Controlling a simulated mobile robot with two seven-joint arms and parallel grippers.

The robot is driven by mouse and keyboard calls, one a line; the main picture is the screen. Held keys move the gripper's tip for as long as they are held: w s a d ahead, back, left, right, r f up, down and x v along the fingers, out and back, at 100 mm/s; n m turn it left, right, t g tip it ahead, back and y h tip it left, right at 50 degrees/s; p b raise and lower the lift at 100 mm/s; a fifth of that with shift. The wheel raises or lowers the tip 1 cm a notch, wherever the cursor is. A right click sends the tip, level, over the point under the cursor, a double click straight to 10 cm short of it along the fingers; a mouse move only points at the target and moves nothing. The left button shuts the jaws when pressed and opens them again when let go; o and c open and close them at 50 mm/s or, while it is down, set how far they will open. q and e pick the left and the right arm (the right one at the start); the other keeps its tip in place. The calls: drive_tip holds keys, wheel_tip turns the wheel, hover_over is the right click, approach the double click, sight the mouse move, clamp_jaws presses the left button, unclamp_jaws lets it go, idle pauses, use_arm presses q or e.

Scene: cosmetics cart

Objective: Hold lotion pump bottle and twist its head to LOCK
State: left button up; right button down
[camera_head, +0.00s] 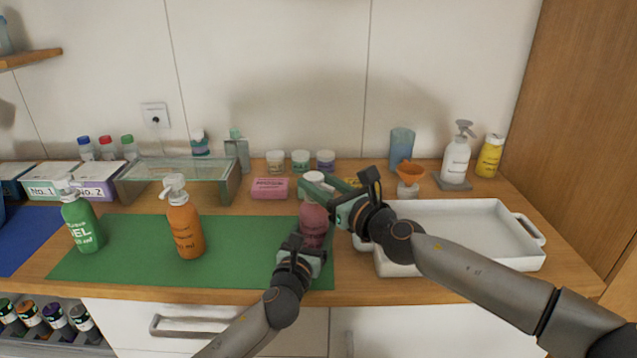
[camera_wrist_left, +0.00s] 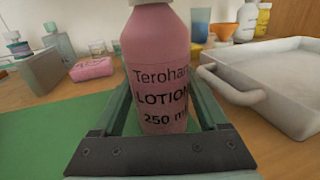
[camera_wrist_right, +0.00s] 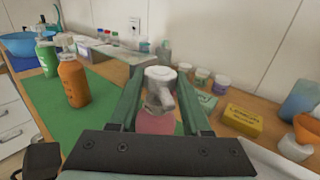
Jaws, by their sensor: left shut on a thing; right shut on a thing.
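The pink lotion bottle (camera_head: 313,226) stands upright at the right end of the green mat (camera_head: 130,262). Its label reads "LOTION 250 ml" in the left wrist view (camera_wrist_left: 158,70). My left gripper (camera_head: 307,240) is shut on the bottle's body from the front, one finger on each side. My right gripper (camera_head: 325,190) comes in from the right and is shut on the white pump head (camera_head: 314,177). In the right wrist view the pump head (camera_wrist_right: 161,82) lies between the fingers, its nozzle pointing toward that camera's lower right. A lock mark cannot be made out.
A white tray (camera_head: 533,261) stands right of the bottle, under my right arm. Orange (camera_head: 185,229) and green (camera_head: 83,226) pump bottles stand on the mat's left part. Bare mat lies between the orange and pink bottles.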

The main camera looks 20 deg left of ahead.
drive_tip(key=shift+w+a+r+n+g+y, duration=0.15)
drive_tip(key=shift+n+g+y, duration=0.25)
drive_tip(key=shift+g, duration=0.2)
drive_tip(key=shift+w+d+n+g+y, duration=0.15)
drive_tip(key=shift+n+g+y, duration=0.4)
drive_tip(key=shift+g, duration=0.4)
drive_tip(key=shift+w+d+n+g+y, duration=0.15)
drive_tip(key=shift+n+g+y, duration=0.2)
drive_tip(key=shift+n+g, duration=0.8)
drive_tip(key=shift+g, duration=0.2)
drive_tip(key=shift+s+g, duration=0.15)
drive_tip(key=shift+g, duration=0.15)
drive_tip(key=shift+c, duration=1.7)
unclamp_jaws()
